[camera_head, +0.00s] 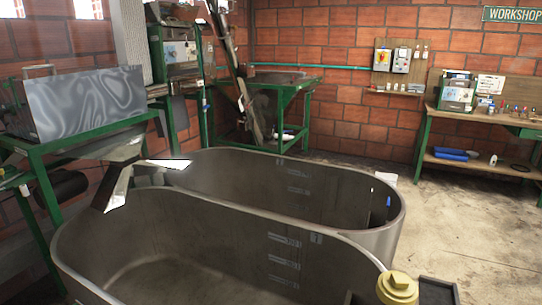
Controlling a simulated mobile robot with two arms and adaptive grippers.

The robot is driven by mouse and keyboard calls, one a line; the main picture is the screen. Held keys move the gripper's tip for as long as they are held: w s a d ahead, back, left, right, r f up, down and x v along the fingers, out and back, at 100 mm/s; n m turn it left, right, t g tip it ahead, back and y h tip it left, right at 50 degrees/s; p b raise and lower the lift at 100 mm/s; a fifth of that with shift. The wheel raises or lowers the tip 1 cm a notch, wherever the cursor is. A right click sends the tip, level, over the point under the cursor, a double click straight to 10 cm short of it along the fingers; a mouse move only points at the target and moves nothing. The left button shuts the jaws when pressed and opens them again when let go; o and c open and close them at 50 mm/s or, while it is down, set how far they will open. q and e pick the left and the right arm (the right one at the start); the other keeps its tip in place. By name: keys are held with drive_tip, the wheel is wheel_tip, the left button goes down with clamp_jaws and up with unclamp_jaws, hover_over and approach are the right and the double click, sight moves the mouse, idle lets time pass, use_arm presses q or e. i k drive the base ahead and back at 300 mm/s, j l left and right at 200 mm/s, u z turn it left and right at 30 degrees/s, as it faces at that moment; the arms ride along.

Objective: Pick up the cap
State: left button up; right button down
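A yellow, round, stepped piece (398,287) that looks like the cap shows at the bottom edge, right of centre, in front of the near tub's right end. Its lower part is cut off by the picture edge, so I cannot tell what it rests on. A dark, flat-edged piece (438,292) shows right beside it. Neither of my grippers can be made out in the head view.
Two large grey oval tubs, the near one (210,255) and the far one (345,205), fill the middle. A green-framed machine (90,105) stands left. A workbench (485,118) stands at the back right. The concrete floor (465,220) on the right is clear.

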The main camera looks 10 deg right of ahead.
sight(393, 287)
drive_tip(key=z, duration=1.4)
